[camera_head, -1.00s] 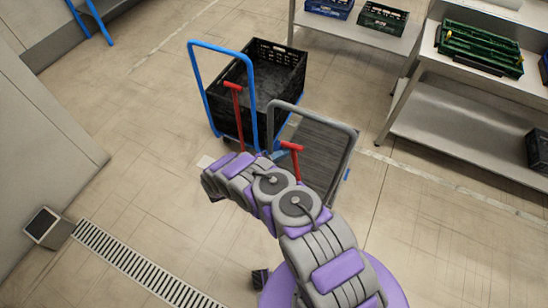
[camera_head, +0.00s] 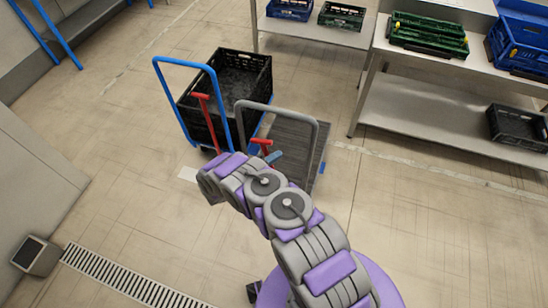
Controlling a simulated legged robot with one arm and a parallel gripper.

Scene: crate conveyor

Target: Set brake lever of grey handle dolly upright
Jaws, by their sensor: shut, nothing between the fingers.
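The grey handle dolly (camera_head: 303,151) stands ahead of me, with a dark flat deck and a grey tubular handle (camera_head: 276,107). Its red T-topped brake lever (camera_head: 262,142) shows just inside the handle. My arm hides the lever's lower part, so I cannot tell its exact tilt. My purple and grey arm reaches up from the bottom and bends down in front of the dolly. Its fingers are hidden from this view.
A blue handle dolly (camera_head: 158,88) with a black crate (camera_head: 262,75) and its own red lever (camera_head: 209,122) stands close on the left. Metal shelves (camera_head: 440,118) with crates stand at the right. Floor is clear to the left and lower right.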

